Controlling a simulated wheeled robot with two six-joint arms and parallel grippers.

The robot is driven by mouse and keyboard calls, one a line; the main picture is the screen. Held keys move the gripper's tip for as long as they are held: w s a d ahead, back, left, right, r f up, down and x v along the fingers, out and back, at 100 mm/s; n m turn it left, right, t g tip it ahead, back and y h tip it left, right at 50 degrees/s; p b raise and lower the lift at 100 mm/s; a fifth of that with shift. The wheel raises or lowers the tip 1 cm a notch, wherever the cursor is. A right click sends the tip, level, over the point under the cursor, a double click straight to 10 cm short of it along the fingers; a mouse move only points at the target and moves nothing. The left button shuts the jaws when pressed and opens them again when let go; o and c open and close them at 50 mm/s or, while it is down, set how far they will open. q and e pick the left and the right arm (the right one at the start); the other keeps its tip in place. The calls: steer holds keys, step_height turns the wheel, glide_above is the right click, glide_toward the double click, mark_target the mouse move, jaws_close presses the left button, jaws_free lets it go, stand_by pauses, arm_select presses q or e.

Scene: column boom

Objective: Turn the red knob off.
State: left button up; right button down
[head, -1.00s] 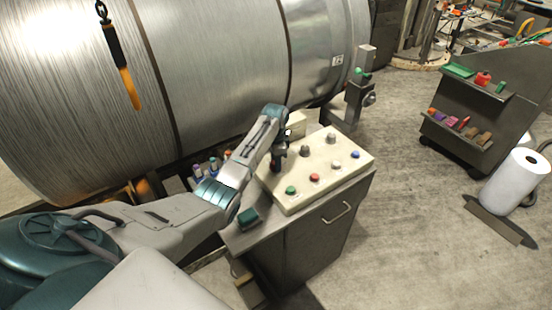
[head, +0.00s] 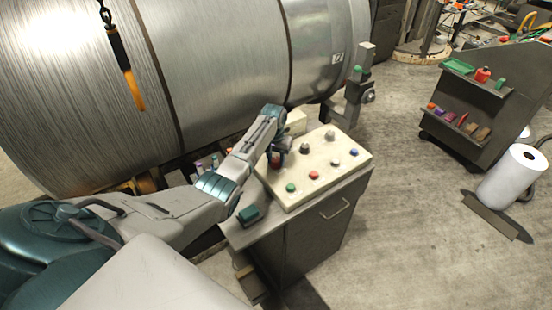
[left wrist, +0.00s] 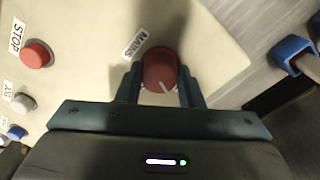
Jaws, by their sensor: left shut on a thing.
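The red knob (left wrist: 160,70) sits on a cream control panel (left wrist: 90,30) beside a label reading MAINS. A white line on the knob points down and slightly right in the left wrist view. My left gripper (left wrist: 160,84) is shut on the knob, one finger on each side of it. In the head view, the left gripper (head: 276,156) is at the panel's upper left corner, with the red knob (head: 275,162) partly hidden between its fingers. The right gripper is not in view.
The panel also carries a red STOP button (left wrist: 37,54), a green button (head: 291,188) and several other controls. It rests on a dark cabinet (head: 325,225). A large metal cylinder (head: 220,70) lies behind.

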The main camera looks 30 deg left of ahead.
arm_select(q)
steer(key=shift+w+a+r+n, duration=0.1)
steer(key=shift+r+n, duration=0.05)
steer(key=shift+n, duration=0.85)
steer(key=shift+w+a+r+n, duration=0.1)
steer(key=shift+n, duration=0.9)
steer(key=o, duration=0.9)
steer(key=shift+s, duration=0.1)
steer(key=shift+o, duration=0.3)
steer(key=shift+s, duration=0.15)
